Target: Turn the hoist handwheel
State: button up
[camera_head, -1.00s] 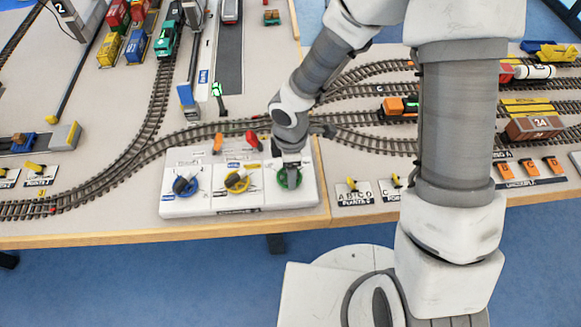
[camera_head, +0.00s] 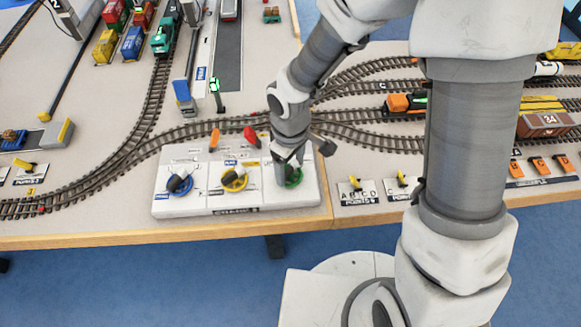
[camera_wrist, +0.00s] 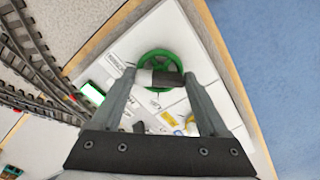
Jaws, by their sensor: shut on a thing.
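A white control panel (camera_head: 215,203) at the table's front edge carries three handwheels: blue (camera_head: 180,181), yellow (camera_head: 234,180) and green (camera_head: 296,180). I cannot read which label says hoist. My gripper (camera_head: 289,170) points down at the green handwheel, which is partly hidden behind it. In the wrist view the green handwheel (camera_wrist: 160,57) shows as a ring with a grey bar across its middle. My gripper (camera_wrist: 163,78) has one finger at each end of this bar and is shut on it.
Model track (camera_head: 190,132) runs behind the panel. Yellow point levers (camera_head: 355,183) lie to the right. Blue floor is in front.

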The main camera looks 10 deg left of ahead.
aim_at(290, 169)
jog(key=shift+m, duration=0.6)
jog(key=o, duration=1.2)
jog(key=shift+o, duration=0.2)
jog(key=shift+r, duration=0.1)
notch_tip(290, 169, up, 17)
jog(key=p, duration=0.3)
jog(key=shift+r+p, duration=0.15)
jog(key=shift+p, duration=0.2)
